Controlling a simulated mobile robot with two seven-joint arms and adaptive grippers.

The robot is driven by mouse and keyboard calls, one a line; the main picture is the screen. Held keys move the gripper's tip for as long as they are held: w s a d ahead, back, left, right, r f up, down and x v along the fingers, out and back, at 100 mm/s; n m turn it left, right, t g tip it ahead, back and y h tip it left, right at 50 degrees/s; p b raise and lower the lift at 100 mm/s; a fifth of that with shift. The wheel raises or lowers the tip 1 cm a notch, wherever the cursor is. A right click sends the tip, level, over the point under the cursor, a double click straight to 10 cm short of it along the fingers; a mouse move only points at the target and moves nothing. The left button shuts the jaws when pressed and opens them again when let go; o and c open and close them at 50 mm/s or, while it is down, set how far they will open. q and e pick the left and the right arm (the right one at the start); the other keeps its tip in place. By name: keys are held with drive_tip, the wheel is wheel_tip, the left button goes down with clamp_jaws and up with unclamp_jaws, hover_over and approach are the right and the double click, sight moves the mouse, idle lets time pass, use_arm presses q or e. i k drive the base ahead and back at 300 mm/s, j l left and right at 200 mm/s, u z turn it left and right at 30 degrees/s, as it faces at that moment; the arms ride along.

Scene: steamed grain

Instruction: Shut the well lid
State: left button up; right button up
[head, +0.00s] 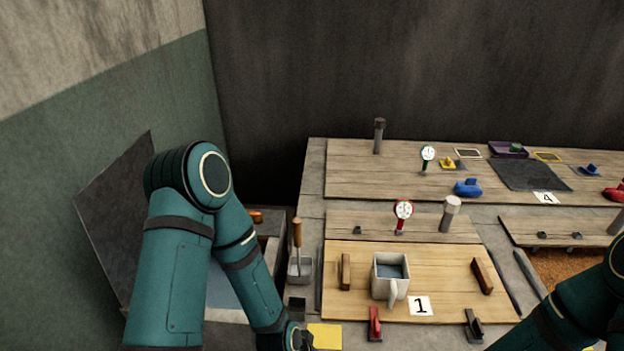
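The well lid appears to be the dark grey panel (112,210) standing raised and tilted at the left, near the green wall. Below and right of it is the well (268,255), a pale-rimmed box with a bluish surface inside, largely covered by my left arm. My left arm crosses in front of the lid and well, bends, and runs down to the bottom edge beside the yellow square. Its fingers are out of the frame. My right arm enters at the lower right, and its gripper is also out of the frame.
A wooden-handled tool (297,234) stands in a small grey holder beside the well. A mug (389,272) of bluish liquid sits on the board marked 1. A yellow square (325,337) lies at the bottom. Dials, posts and clamps occupy the worktop to the right.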

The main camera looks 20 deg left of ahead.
sight(112, 209)
drive_tip(key=u, duration=1.35)
